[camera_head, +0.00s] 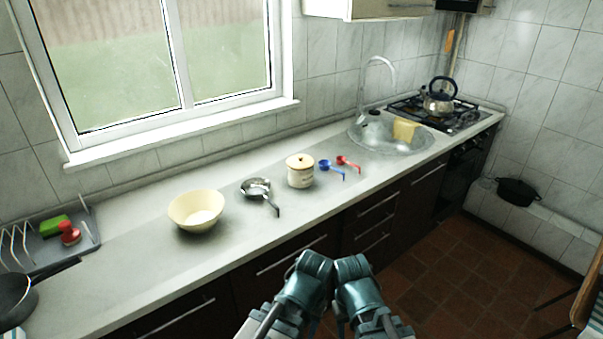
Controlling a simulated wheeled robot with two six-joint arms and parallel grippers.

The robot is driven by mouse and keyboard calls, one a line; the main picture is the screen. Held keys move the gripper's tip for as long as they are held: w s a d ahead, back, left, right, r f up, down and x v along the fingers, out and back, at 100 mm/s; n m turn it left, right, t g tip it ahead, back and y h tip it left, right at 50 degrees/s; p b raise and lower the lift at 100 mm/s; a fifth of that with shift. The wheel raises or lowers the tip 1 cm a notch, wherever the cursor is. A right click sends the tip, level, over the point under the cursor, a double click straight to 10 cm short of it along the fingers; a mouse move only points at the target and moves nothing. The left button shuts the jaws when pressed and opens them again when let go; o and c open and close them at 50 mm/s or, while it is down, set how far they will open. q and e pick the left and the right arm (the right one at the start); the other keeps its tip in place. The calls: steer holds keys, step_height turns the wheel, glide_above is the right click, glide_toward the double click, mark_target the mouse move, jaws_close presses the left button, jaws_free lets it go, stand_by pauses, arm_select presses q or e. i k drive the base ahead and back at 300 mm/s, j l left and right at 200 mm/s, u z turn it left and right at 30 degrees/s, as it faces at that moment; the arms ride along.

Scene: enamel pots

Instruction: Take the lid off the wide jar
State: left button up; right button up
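The wide jar (300,176) is a cream enamel pot standing upright on the counter, with dark marking on its front. Its cream lid (300,160) sits on top, with a dark rim and a small knob. My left gripper (316,262) and my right gripper (350,264) are side by side in front of the counter, low in the view and apart from the jar. Both point away from me, and their fingers are too unclear to show whether they are open or shut.
A cream bowl (196,211) and a metal strainer or pan (257,188) stand left of the jar. Blue (326,166) and red (344,161) measuring spoons lie close on its right. Farther right are the sink (372,139) and a kettle (438,103) on the stove. The counter front is clear.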

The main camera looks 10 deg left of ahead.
mark_target(299, 162)
steer(key=i+l+u, duration=0.6)
steer(key=i+l, duration=0.2)
steer(key=l, duration=0.15)
steer(key=i+l+u, duration=0.35)
steer(key=l, duration=0.2)
